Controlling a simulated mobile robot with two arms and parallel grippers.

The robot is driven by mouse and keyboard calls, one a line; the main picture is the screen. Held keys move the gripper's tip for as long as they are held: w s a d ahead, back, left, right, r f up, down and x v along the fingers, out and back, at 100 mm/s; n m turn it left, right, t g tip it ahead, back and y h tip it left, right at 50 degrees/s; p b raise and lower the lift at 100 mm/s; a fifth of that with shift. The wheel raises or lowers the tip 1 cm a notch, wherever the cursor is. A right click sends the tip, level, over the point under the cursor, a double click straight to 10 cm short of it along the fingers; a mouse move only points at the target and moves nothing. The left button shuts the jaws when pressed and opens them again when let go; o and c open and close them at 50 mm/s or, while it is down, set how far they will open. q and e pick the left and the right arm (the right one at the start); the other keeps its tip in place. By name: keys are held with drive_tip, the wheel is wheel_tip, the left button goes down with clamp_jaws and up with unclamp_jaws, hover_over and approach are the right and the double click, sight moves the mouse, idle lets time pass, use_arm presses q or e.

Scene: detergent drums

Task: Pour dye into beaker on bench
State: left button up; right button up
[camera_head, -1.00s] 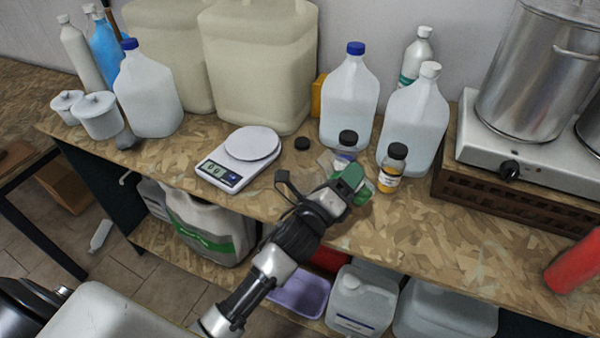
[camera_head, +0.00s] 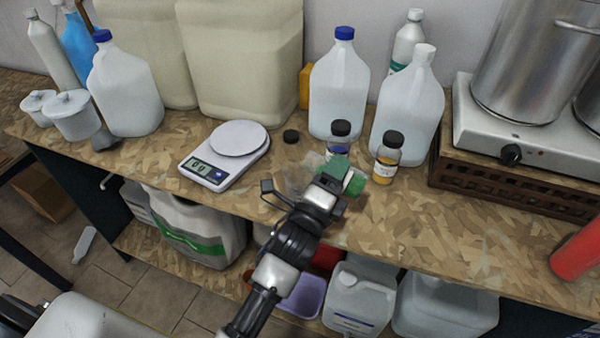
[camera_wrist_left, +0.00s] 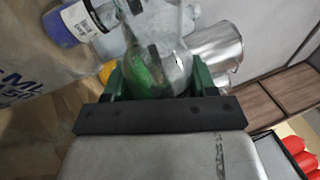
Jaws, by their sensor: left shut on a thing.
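My left gripper (camera_head: 338,178), with green fingers, is over the front of the bench (camera_head: 450,220). It is shut on a small clear dye bottle with bright green in it, which shows between the fingers in the wrist view (camera_wrist_left: 152,68). In the head view the gripper hides most of this bottle. A faint clear shape, likely the beaker (camera_head: 298,176), is just left of the fingers; whether they touch cannot be told. A black-capped bottle of blue dye (camera_head: 336,150) stands right behind the gripper, and one of yellow dye (camera_head: 385,162) to its right. My right gripper is out of view.
A white scale (camera_head: 222,165) is to the left. Large clear jugs (camera_head: 338,95) stand behind. A hot plate (camera_head: 500,140) with a metal pot (camera_head: 530,70) is at right. The bench front right is mostly bare.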

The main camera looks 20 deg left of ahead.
use_arm(q)
drive_tip(key=shift+s+r, duration=0.1)
drive_tip(key=shift+r, duration=0.2)
drive_tip(key=shift+s+n, duration=0.1)
drive_tip(key=shift+n, duration=0.2)
drive_tip(key=shift+d, duration=0.1)
use_arm(e)
drive_tip(key=shift+w+r, duration=0.2)
drive_tip(key=shift+a, duration=0.2)
use_arm(q)
drive_tip(key=shift+r, duration=0.1)
use_arm(e)
drive_tip(key=shift+s+r, duration=0.1)
use_arm(q)
drive_tip(key=shift+d+r+n+y+p, duration=0.1)
drive_tip(key=shift+r+n+y+p, duration=0.1)
drive_tip(key=shift+n+y+p, duration=0.3)
use_arm(e)
drive_tip(key=shift+s+d+r, duration=0.15)
drive_tip(key=shift+s+d, duration=0.2)
drive_tip(key=shift+d, duration=0.25)
